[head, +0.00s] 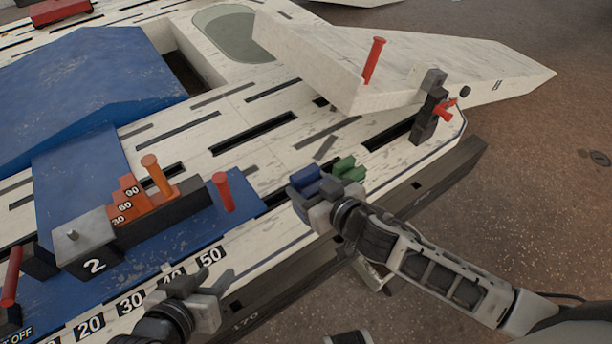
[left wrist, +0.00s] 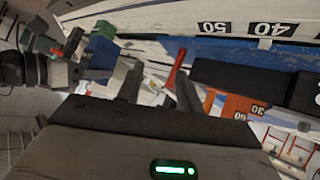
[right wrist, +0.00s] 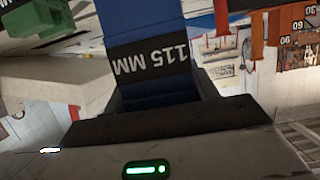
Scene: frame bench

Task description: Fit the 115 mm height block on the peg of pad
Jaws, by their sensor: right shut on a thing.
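The 115 mm height block is blue with a dark band reading "115 MM" in the right wrist view (right wrist: 150,55). My right gripper (head: 318,203) is shut on it and holds it over the bench's near edge, where the block (head: 305,179) shows in the head view. A grey pad (head: 88,252) marked "2" sits on the blue plate at the left, with a short peg (head: 72,235) upright on its top. The peg is bare. My left gripper (head: 214,296) is empty and open near the front edge, to the right of the pad; its fingers stand apart in the left wrist view (left wrist: 158,88).
An orange stepped block (head: 132,203) marked 30, 60, 90 stands beside the pad, with an orange pin (head: 156,175) and a red pin (head: 222,191) nearby. A green block (head: 347,168) is just beyond my right gripper. A number scale (head: 170,282) runs along the front edge.

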